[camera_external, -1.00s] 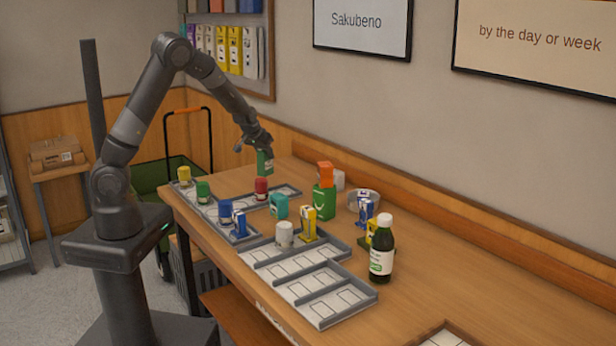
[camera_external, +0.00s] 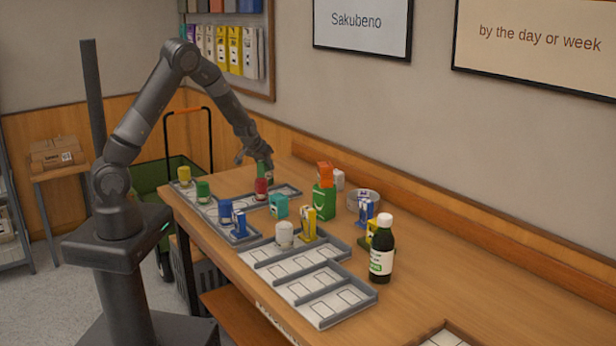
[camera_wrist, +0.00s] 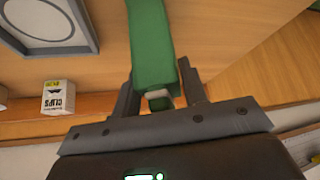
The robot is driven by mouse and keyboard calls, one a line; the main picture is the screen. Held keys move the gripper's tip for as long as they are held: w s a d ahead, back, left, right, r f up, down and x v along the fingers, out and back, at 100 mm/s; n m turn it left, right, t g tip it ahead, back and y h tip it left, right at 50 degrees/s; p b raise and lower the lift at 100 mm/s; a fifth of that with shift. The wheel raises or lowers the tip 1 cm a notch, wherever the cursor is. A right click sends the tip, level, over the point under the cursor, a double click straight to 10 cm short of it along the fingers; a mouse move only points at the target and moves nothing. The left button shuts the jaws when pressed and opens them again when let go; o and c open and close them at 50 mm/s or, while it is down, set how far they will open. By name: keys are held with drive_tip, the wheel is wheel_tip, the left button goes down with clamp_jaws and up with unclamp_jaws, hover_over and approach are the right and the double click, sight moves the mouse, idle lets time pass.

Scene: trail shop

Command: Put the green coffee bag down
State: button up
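The green coffee bag (camera_external: 264,168) is at the far end of the table (camera_external: 345,262), behind the red-topped jar, which partly hides its lower part. My gripper (camera_external: 261,157) is above it, pointing down. In the wrist view the green bag (camera_wrist: 154,45) stands between the two fingers (camera_wrist: 158,92), which flank it closely; they appear shut on it. The bag is beside the grey-rimmed tray (camera_wrist: 94,40), over bare wood. I cannot tell whether its base touches the table.
A red-topped jar (camera_external: 261,190) stands close in front of the bag. Yellow (camera_external: 184,175) and green (camera_external: 203,190) jars stand in the trays nearby. A dark bottle (camera_external: 382,250) stands nearer the front right.

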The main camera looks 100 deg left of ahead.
drive_tip(key=o, duration=0.4)
drive_tip(key=shift+r, duration=0.1)
drive_tip(key=shift+d+r, duration=0.15)
drive_tip(key=shift+r, duration=0.1)
drive_tip(key=v, duration=1.1)
drive_tip(key=shift+s+r, duration=0.15)
drive_tip(key=shift+r, duration=0.05)
drive_tip(key=shift+d, duration=0.15)
